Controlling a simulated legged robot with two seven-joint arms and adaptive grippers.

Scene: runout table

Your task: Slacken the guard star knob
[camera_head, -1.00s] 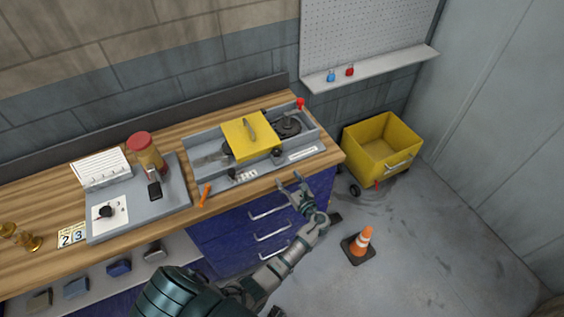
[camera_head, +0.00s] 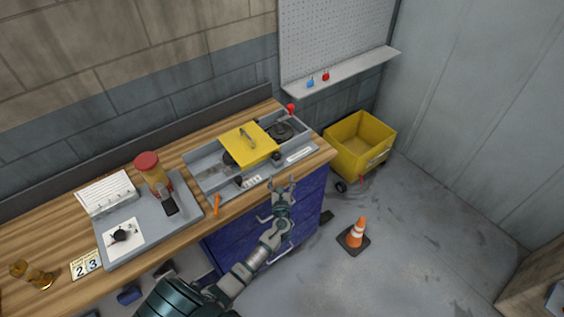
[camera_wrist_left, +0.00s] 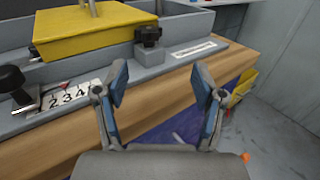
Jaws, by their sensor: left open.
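A black star knob (camera_head: 276,157) sits on a grey block at the front of the runout fixture (camera_head: 208,181), beside the yellow guard (camera_head: 240,151). The star knob (camera_wrist_left: 148,35) shows clearly in the left wrist view, ahead of and above the gap between my fingers. My left gripper (camera_head: 283,183) is open and empty, at the table's front edge and short of the knob. Its two blue-padded fingers (camera_wrist_left: 168,82) are spread wide in the left wrist view. My right gripper is not in view.
Another black knob (camera_wrist_left: 14,80) is by the number scale (camera_wrist_left: 70,96). An orange tool (camera_head: 216,205) lies on the wooden bench top. A yellow cart (camera_head: 360,145) and cone (camera_head: 357,232) are on the floor.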

